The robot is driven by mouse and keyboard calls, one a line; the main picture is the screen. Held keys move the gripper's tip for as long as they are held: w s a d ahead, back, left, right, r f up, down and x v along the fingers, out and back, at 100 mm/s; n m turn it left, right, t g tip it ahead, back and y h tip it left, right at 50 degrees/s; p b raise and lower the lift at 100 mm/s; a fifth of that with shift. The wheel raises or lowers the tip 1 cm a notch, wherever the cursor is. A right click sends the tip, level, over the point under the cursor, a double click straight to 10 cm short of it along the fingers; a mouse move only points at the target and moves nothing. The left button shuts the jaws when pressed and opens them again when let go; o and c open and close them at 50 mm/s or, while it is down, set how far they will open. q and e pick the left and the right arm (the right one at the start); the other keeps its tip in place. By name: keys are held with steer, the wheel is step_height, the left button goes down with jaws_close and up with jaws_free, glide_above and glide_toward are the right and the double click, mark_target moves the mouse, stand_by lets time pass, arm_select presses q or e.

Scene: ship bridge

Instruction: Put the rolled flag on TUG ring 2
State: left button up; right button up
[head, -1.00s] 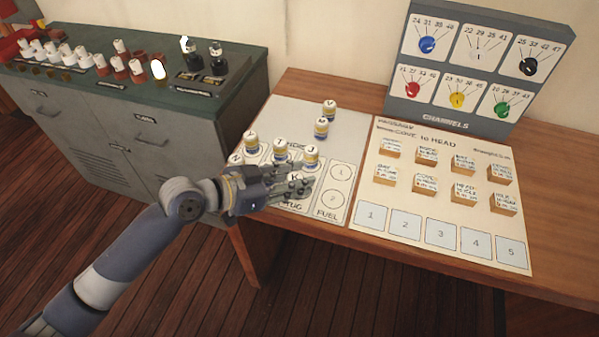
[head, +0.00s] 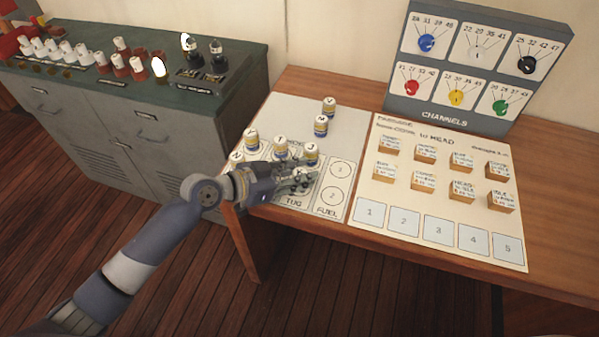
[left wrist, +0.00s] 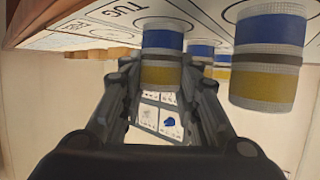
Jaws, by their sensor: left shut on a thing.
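My left gripper (head: 298,180) is over the TUG part of the mat, by the TUG label (head: 294,201). It is shut on a rolled flag, which shows in the left wrist view as a blue and yellow roll with a rope band (left wrist: 162,41) between the fingers. In the head view my fingers mostly hide this roll and the TUG rings. The wrist view is upside down, with the TUG lettering (left wrist: 122,15) at the top. I cannot tell whether the held roll touches the mat. My right gripper is not in view.
Rolled flags J (head: 311,154), T (head: 280,146), A (head: 251,140) and N (head: 237,156) stand close behind and left of my gripper. Two more (head: 329,107) (head: 320,126) stand farther back. FUEL rings (head: 333,196) lie empty at right, beside the passage board (head: 440,190).

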arm_select(q)
steer(key=o, duration=0.7)
steer(key=shift+f, duration=0.1)
steer(key=shift+c, duration=0.2)
steer(key=shift+r+p, duration=0.25)
steer(key=shift+p, duration=0.1)
steer(key=b+v, duration=0.2)
steer(key=v, duration=0.8)
steer(key=shift+s+a+b, duration=0.1)
steer(key=shift+a+b, duration=0.2)
steer(key=shift+b, duration=0.1)
steer(key=shift+s+a+r, duration=0.35)
steer(key=shift+a+r, duration=0.05)
steer(key=shift+a, duration=0.05)
